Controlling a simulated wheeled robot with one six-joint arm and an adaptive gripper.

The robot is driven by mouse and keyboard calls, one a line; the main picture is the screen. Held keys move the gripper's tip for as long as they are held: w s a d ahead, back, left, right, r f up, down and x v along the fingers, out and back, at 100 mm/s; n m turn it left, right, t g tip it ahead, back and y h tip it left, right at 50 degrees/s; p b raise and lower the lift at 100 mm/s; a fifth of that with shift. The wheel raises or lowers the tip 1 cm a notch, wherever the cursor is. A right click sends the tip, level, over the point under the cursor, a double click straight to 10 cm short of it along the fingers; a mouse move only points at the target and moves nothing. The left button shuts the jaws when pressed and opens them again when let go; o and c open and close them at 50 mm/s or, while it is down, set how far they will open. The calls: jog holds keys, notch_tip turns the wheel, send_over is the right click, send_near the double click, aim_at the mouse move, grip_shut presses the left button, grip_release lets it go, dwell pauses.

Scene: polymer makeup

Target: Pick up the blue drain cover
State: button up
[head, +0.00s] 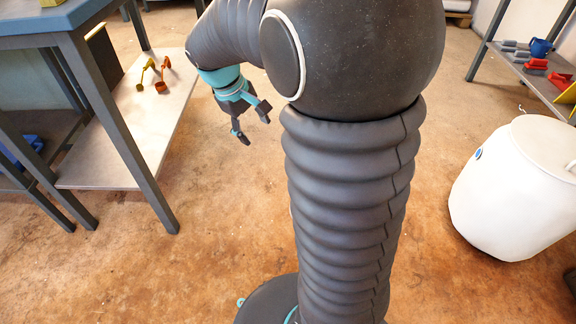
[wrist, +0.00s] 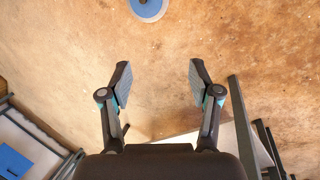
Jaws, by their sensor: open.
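In the head view my gripper (head: 254,123) hangs above the floor, right of the bench's lower shelf.
A blue-topped bench (head: 60,17) with a lower shelf (head: 112,160) stands at the left, holding yellow and orange items (head: 152,75). A white barrel (head: 512,190) stands at the right, below a rack (head: 500,62) with blue and red items. The brown floor between is mostly clear.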

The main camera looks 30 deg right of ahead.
jog(key=w+d+f+n+g+h, duration=0.1)
jog(key=w+d+f, duration=0.25)
jog(key=f, duration=0.35)
jog(key=w+d+f+n+g+h, duration=0.1)
jog(key=w+d+f+g, duration=0.1)
jog(key=w+f, duration=0.4)
jog(key=w+d+f+n+g+h, duration=0.1)
jog(key=w+d+f+h, duration=0.15)
jog(key=f, duration=0.55)
jog(key=d+f+n+g+h, duration=0.1)
jog(key=d+f, duration=0.1)
jog(key=f, duration=0.7)
jog(key=s+d+f+n+g+h+b, duration=0.1)
jog(key=f+n, duration=0.1)
jog(key=f, duration=0.7)
jog(key=d+f+n+g+h, duration=0.1)
jog(key=d+f+n, duration=0.1)
jog(key=f, duration=0.7)
jog(key=shift+s+d+f+b, duration=0.2)
jog(key=shift+d+b, duration=0.15)
jog(key=shift+s+d+f+h, duration=0.15)
jog(key=shift+f+h, duration=0.1)
jog(key=x, duration=0.8)
jog(key=shift+s+d+f+p, duration=0.15)
jog(key=shift+s+d+p, duration=0.2)
jog(key=shift+s+d, duration=0.2)
jog(key=x, duration=0.4)
jog(key=shift+s, duration=0.2)
jog(key=shift+a, duration=0.1)
grip_shut()
